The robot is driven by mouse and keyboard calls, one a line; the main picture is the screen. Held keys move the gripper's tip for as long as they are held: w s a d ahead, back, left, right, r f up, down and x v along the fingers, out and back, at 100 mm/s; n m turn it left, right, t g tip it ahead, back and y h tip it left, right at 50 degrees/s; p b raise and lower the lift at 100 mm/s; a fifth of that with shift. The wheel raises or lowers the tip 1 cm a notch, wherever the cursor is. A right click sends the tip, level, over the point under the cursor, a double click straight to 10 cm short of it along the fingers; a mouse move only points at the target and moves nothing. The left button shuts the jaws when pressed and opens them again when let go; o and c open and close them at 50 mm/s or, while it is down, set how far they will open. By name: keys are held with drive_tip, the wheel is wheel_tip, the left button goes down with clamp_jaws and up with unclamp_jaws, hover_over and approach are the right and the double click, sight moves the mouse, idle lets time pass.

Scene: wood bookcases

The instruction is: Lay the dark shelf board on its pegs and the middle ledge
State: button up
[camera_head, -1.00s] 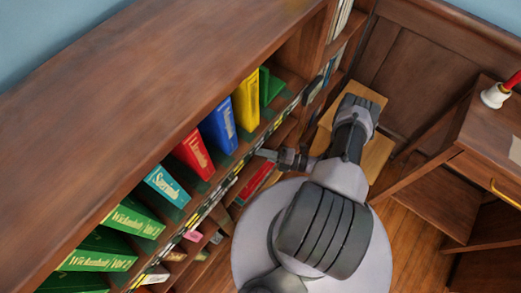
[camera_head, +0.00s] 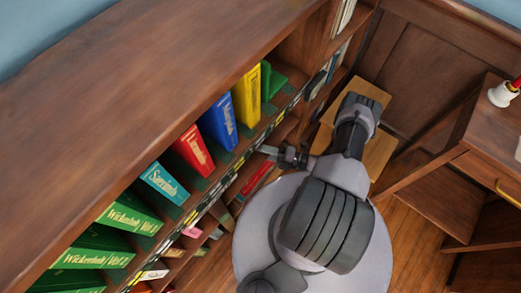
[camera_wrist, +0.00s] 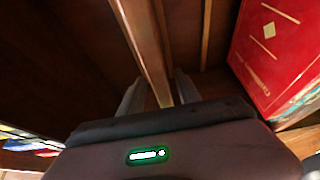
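My gripper (camera_head: 268,150) reaches from the right to the front of the tall wooden bookcase, at the shelf openings below the row of large books. In the wrist view its two fingers (camera_wrist: 158,92) stand apart, one on each side of a narrow brown wooden strip (camera_wrist: 150,50). The strip runs from the top edge of the picture down between the fingers. I cannot tell whether it is the dark shelf board's edge or a fixed part of the bookcase, nor whether the fingers press on it. The pegs and the middle ledge cannot be made out.
A red book (camera_wrist: 280,50) is close on the right in the wrist view. Upright books, such as the blue one (camera_head: 218,124) and the yellow one (camera_head: 246,99), fill the shelf above. A wooden stool (camera_head: 378,152) stands behind my arm; a desk (camera_head: 470,150) is at right.

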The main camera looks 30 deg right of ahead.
drive_tip(key=p+v, duration=0.1)
drive_tip(key=v, duration=1.6)
drive_tip(key=shift+d, duration=0.2)
drive_tip(key=shift+s+r, duration=0.1)
